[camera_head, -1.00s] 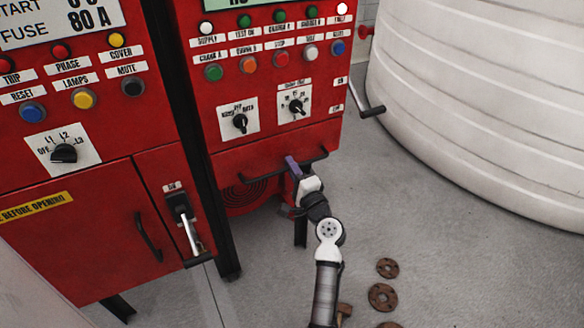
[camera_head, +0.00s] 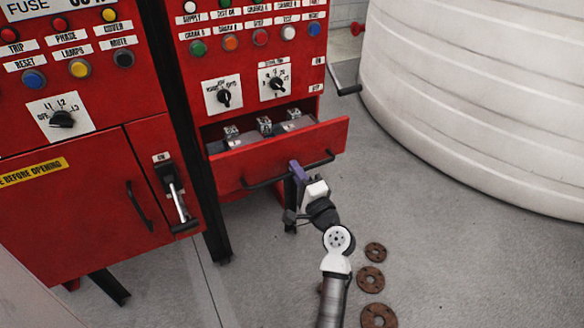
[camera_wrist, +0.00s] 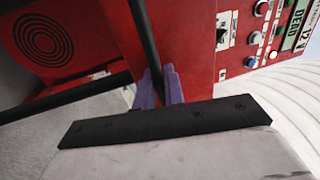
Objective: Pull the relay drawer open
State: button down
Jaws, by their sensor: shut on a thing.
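The red relay drawer (camera_head: 275,160) stands pulled out from the lower part of the right red cabinet. Several small relays (camera_head: 264,125) show in a row inside it. A black bar handle (camera_head: 262,184) runs along its front. My gripper (camera_head: 297,171), with purple fingers, is shut on this handle near its middle. In the wrist view the purple fingers (camera_wrist: 160,88) sit on both sides of the black bar (camera_wrist: 146,45). How tightly they close around the bar is partly hidden.
The left red cabinet (camera_head: 75,200) has a black door handle and a lever switch (camera_head: 177,200). A large white ribbed tank (camera_head: 470,100) stands at right. Several rusty flanges (camera_head: 371,279) lie on the grey floor. A black crank handle (camera_head: 345,88) sticks out from the right cabinet's side.

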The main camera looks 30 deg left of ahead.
jog(key=r+b+v, duration=0.2)
jog(key=v, duration=0.8)
jog(key=shift+s+d, duration=0.35)
jog(key=shift+d, duration=0.05)
jog(key=c, duration=1.6)
grip_release()
jog(key=shift+c, duration=0.2)
jog(key=shift+d+f, duration=0.1)
jog(key=shift+f, duration=0.05)
